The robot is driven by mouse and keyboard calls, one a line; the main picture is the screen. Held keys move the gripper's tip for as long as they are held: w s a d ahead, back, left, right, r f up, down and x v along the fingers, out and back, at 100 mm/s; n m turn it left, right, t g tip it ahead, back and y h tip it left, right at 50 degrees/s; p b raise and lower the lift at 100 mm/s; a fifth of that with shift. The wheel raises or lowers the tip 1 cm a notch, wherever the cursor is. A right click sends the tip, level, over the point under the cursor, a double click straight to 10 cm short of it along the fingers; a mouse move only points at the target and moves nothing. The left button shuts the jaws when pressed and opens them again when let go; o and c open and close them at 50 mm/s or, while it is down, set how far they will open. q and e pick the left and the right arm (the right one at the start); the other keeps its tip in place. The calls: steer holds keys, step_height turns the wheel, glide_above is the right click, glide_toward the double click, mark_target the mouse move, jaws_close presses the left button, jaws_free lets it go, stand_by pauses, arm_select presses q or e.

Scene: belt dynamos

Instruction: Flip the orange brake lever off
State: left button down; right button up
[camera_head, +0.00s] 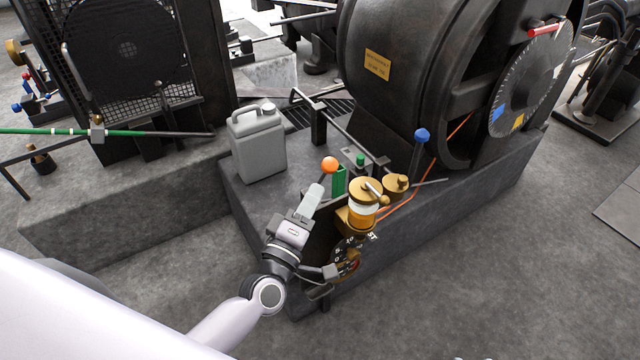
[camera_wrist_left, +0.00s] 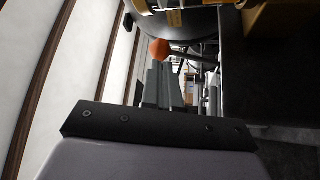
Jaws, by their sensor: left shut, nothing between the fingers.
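The brake lever has a round orange knob (camera_head: 330,164) on a thin dark rod. It stands on the front part of the dark machine plinth, left of a green block (camera_head: 339,181). My left gripper (camera_head: 316,190) is shut and empty, its fingertips just below and left of the orange knob. In the left wrist view the orange knob (camera_wrist_left: 159,49) shows just past the closed fingertips (camera_wrist_left: 158,66). I cannot tell whether the fingers touch the rod. The lower part of the lever is hidden behind the gripper and a dark plate. My right gripper is not in view.
A brass oiler with amber fluid (camera_head: 364,206) stands close right of the gripper, above a round dial (camera_head: 346,258). A blue-knobbed lever (camera_head: 421,136) stands farther right. A grey jug (camera_head: 258,143) sits behind left.

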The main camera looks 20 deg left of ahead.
mark_target(324, 169)
arm_select(q)
steer(key=shift+x, duration=1.2)
steer(key=shift+w+r, duration=0.1)
steer(key=shift+w, duration=0.55)
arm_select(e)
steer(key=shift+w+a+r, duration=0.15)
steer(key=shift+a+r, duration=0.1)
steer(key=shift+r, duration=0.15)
arm_select(q)
steer(key=shift+w+a+r, duration=0.15)
steer(key=shift+a+r, duration=0.05)
steer(key=shift+r, duration=0.1)
steer(key=w+a+r+n+g+p, duration=0.3)
steer(key=w+a+n+p, duration=0.2)
steer(key=w+a+p, duration=0.4)
steer(key=a, duration=0.3)
steer(key=shift+w+r+n+g+y, duration=0.3)
steer(key=shift+r+n+g, duration=0.05)
steer(key=shift+n+g, duration=0.05)
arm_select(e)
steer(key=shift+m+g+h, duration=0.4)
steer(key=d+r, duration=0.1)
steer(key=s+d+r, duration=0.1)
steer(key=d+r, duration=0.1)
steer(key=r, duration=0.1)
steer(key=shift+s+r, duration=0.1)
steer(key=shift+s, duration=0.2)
arm_select(q)
steer(key=shift+a, duration=0.1)
